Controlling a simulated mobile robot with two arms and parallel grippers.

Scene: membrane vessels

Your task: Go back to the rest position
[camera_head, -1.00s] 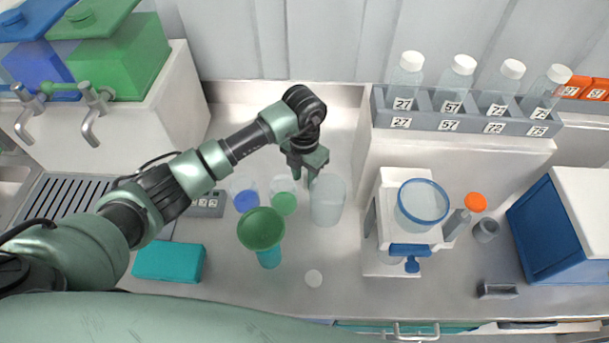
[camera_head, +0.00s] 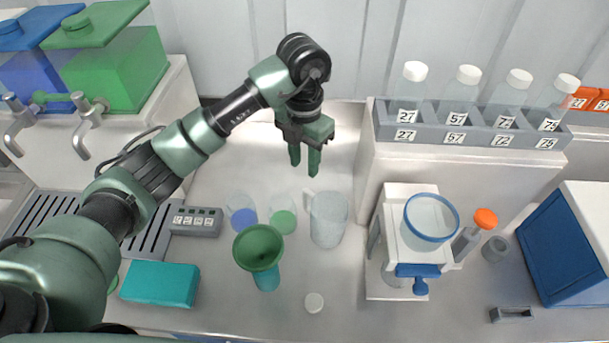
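My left gripper (camera_head: 304,160) hangs above the back of the counter with its green fingers pointing down. The fingers are parted with a gap, and nothing is between them. Below it stands a clear jug (camera_head: 328,218). A beaker with green liquid (camera_head: 283,218) and a beaker with blue liquid (camera_head: 243,213) stand to the left of the jug. A green funnel (camera_head: 258,248) sits in a teal holder in front of them. My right gripper does not show.
A rack (camera_head: 470,130) of white-capped bottles stands on the raised shelf. A device with a blue-rimmed bowl (camera_head: 431,217), an orange-capped bottle (camera_head: 473,234) and a blue box (camera_head: 552,240) are at right. A teal box (camera_head: 160,284) and blue and green tanks (camera_head: 110,70) are at left.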

